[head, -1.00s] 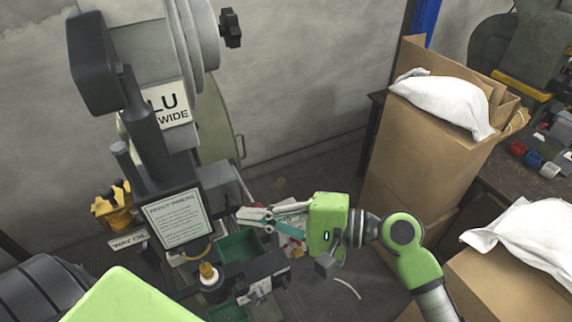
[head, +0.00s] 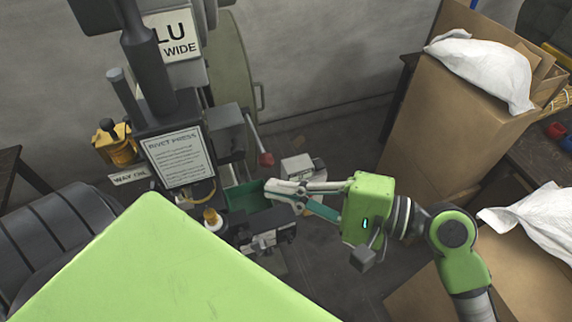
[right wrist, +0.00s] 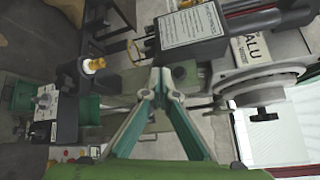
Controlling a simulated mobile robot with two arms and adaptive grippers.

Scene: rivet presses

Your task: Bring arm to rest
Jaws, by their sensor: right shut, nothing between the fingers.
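My right gripper (head: 272,190) is in the middle of the head view, held in front of the rivet press (head: 178,158). It is shut and empty, its fingers pointing left toward the green bin (head: 248,196). In the right wrist view the gripper's teal and grey fingers (right wrist: 160,75) come together at their tips in front of the press. My right arm comes in from the lower right. My left gripper is not in view.
The press has a lever with a red knob (head: 266,159) just beyond my right gripper. A yellow holder (head: 114,145) is at its left. Cardboard boxes (head: 445,120) with white bags (head: 485,70) stand at the right. Some floor between press and boxes is clear.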

